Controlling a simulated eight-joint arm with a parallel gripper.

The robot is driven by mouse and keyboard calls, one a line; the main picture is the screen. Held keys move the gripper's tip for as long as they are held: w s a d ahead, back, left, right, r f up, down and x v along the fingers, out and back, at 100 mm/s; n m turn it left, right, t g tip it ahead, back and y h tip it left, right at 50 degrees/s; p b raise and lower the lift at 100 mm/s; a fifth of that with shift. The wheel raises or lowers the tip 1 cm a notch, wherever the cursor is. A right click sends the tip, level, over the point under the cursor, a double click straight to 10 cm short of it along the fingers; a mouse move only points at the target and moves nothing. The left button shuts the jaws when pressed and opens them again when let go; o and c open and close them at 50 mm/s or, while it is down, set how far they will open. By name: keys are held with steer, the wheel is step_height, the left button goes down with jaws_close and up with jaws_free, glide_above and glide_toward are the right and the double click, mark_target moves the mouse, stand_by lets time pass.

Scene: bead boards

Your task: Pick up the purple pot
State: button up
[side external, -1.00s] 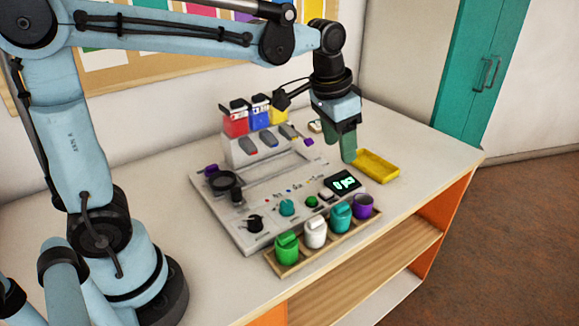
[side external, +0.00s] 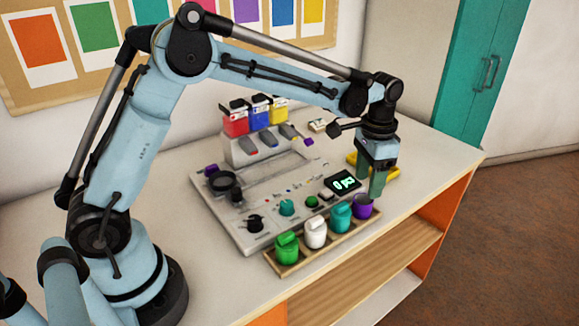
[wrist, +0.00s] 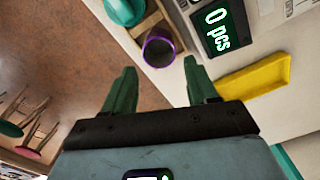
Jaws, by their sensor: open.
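The purple pot (side external: 363,207) stands upright at the right end of the wooden tray (side external: 330,238), beside the teal pot (side external: 340,217). In the wrist view the purple pot (wrist: 158,48) shows its open round top, ahead of and between the two green fingers. My gripper (side external: 377,190) is open and empty, just above and behind the purple pot in the side view. In the wrist view my gripper (wrist: 160,82) shows its fingers spread apart, with the pot beyond their tips. I cannot tell the exact height gap.
A white pot (side external: 315,233) and a green pot (side external: 287,248) share the tray. The console (side external: 245,235) with its display (side external: 343,182) stands behind it. A yellow tray (wrist: 255,77) lies beside the gripper. The table's front edge is close to the pots.

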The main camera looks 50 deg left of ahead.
mark_target(363, 199)
steer(key=shift+s+f, duration=0.2)
steer(key=shift+f, duration=3)
steer(key=c, duration=0.8)
steer(key=shift+r, duration=0.1)
